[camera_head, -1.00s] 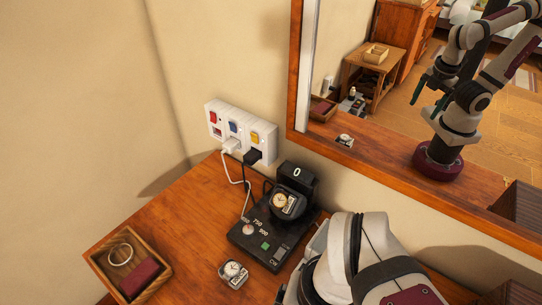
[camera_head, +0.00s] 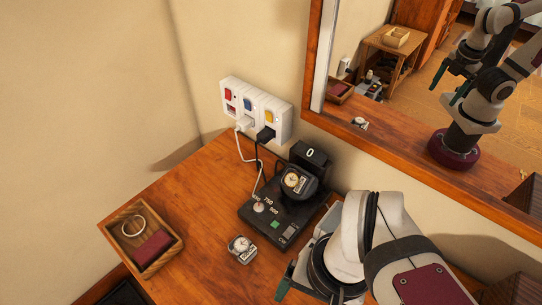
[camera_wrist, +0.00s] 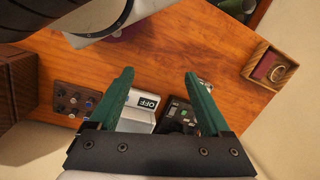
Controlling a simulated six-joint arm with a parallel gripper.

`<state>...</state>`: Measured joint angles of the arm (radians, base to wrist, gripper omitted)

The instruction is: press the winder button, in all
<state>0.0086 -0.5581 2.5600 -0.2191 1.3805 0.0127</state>
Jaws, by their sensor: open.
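The winder (camera_head: 255,229) is a black box on the wooden top, with a dial knob, printed numbers and a small green button (camera_head: 275,224). A watch (camera_head: 292,181) sits in its round holder, and a display (camera_head: 310,153) behind it reads 0. In the wrist view the winder (camera_wrist: 181,117) shows beside the right finger, partly covered by it. My gripper (camera_wrist: 160,82) is open and empty, its two green fingers spread above the table.
A power strip (camera_head: 254,105) with red, blue and yellow switches is on the wall. A second watch (camera_head: 241,248) and a wooden tray (camera_head: 172,262) lie to the left. The wrist view shows a white OFF-marked box (camera_wrist: 145,101) and a knobbed dark box (camera_wrist: 72,100). A mirror stands behind.

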